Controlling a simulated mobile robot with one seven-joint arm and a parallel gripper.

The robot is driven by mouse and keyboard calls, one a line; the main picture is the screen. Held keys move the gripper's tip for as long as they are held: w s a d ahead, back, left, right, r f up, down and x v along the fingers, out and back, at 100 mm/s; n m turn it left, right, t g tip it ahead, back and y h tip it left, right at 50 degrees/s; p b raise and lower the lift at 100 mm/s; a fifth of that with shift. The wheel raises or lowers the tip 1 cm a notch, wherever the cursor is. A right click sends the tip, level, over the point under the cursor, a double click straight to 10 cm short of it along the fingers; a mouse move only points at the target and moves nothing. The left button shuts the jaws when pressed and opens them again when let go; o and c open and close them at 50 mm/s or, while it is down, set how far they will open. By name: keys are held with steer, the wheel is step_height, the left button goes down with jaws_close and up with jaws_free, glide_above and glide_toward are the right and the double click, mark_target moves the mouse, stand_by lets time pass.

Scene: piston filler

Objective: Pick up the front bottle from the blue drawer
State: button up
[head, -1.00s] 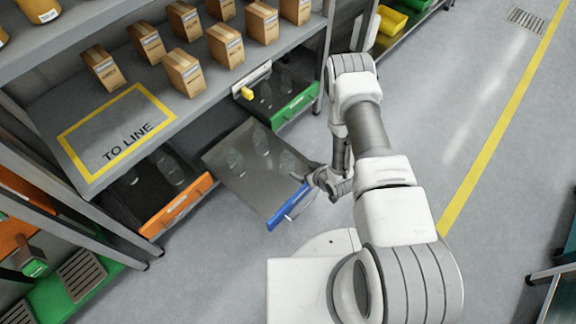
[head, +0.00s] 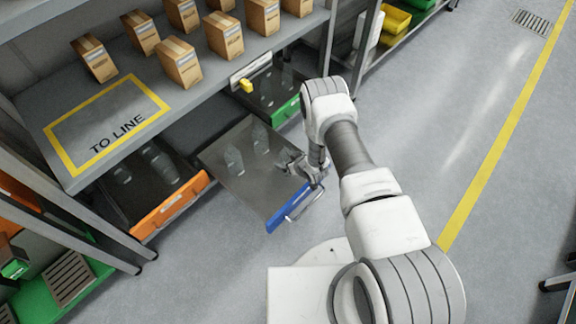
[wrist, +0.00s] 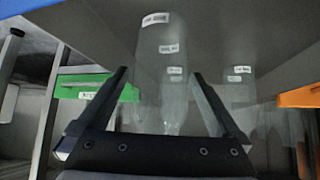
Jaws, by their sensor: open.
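The blue drawer (head: 289,207) is pulled out from under the shelf. Two clear bottles stand in it, one at the left (head: 234,161) and one at the back (head: 260,138). My gripper (head: 297,163) is over the right front part of the drawer, behind the blue front, and mostly hides the spot where the front bottle stands. In the wrist view, the clear front bottle (wrist: 160,40) with white labels shows between the open fingers of my gripper (wrist: 158,72). I cannot tell whether the fingertips reach around it. More labelled bottles show behind it.
An orange-fronted drawer (head: 170,206) is open at the left and a green-fronted one (head: 286,113) at the right. Above them a grey shelf carries several cardboard boxes (head: 181,63) and a yellow-framed "TO LINE" area (head: 108,120).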

steer(key=shift+w+a+f, duration=0.2)
steer(key=shift+w+f, duration=0.1)
steer(key=shift+f, duration=0.1)
steer(key=c, duration=1.2)
steer(key=shift+r, duration=0.1)
